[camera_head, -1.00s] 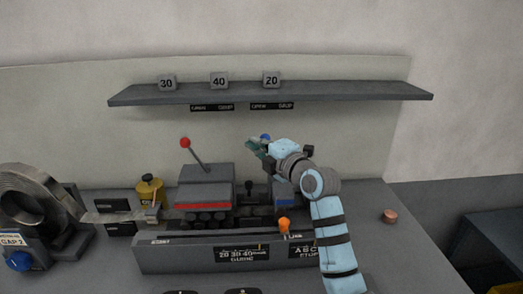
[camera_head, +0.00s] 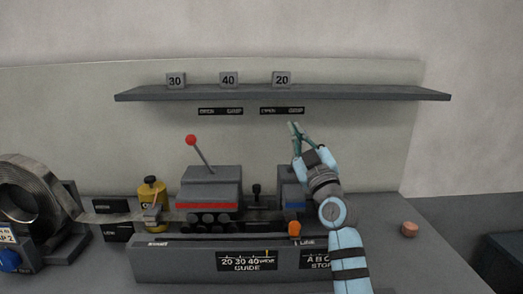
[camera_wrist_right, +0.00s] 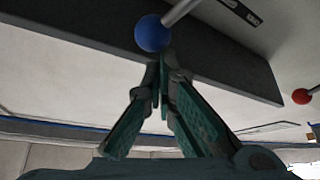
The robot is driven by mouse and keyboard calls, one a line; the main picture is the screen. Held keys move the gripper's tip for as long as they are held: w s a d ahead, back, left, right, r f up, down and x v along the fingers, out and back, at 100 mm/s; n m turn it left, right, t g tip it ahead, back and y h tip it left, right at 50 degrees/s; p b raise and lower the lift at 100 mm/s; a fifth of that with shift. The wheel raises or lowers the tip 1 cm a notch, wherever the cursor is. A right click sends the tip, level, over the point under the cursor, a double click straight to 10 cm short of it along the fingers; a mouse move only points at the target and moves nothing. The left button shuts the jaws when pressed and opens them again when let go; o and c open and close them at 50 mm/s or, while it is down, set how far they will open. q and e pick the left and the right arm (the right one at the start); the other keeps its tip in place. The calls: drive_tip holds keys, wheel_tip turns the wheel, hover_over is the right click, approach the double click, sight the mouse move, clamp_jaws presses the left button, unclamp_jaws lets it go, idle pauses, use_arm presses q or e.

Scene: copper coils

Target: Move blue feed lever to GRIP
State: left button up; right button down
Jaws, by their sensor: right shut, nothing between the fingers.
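The blue feed lever shows in the right wrist view as a round blue knob (camera_wrist_right: 152,33) on a grey rod. In the head view its knob is hidden, apparently behind my right gripper (camera_head: 295,130). That gripper is shut and empty, with its green fingers pointing up above the right machine block (camera_head: 290,190). In the right wrist view the fingertips (camera_wrist_right: 160,68) meet just short of the blue knob; I cannot tell whether they touch it. An OPEN/GRIP label (camera_head: 282,111) is on the wall above. My left gripper is not in view.
A red-knobbed lever (camera_head: 191,140) rises from the left block (camera_head: 211,185). A shelf (camera_head: 350,95) with number blocks hangs above. An orange knob (camera_head: 294,228) stands in front, a yellow container (camera_head: 152,190) and copper coil (camera_head: 30,190) at left. A small copper cylinder (camera_head: 409,229) is right.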

drive_tip(key=shift+d+f+m+t+h+p, duration=0.15)
drive_tip(key=shift+d+m+t+h+p, duration=0.15)
drive_tip(key=shift+d+m+h, duration=0.75)
drive_tip(key=shift+d+f+m+t+h+p, duration=0.1)
drive_tip(key=shift+d+m+t+h+p, duration=0.3)
drive_tip(key=shift+m, duration=1.05)
drive_tip(key=shift+d, duration=0.15)
drive_tip(key=s+p, duration=0.3)
drive_tip(key=s, duration=0.6)
drive_tip(key=shift+s+d+f, duration=0.2)
drive_tip(key=shift+d+f, duration=0.1)
drive_tip(key=shift+f, duration=0.15)
drive_tip(key=shift+f, duration=0.1)
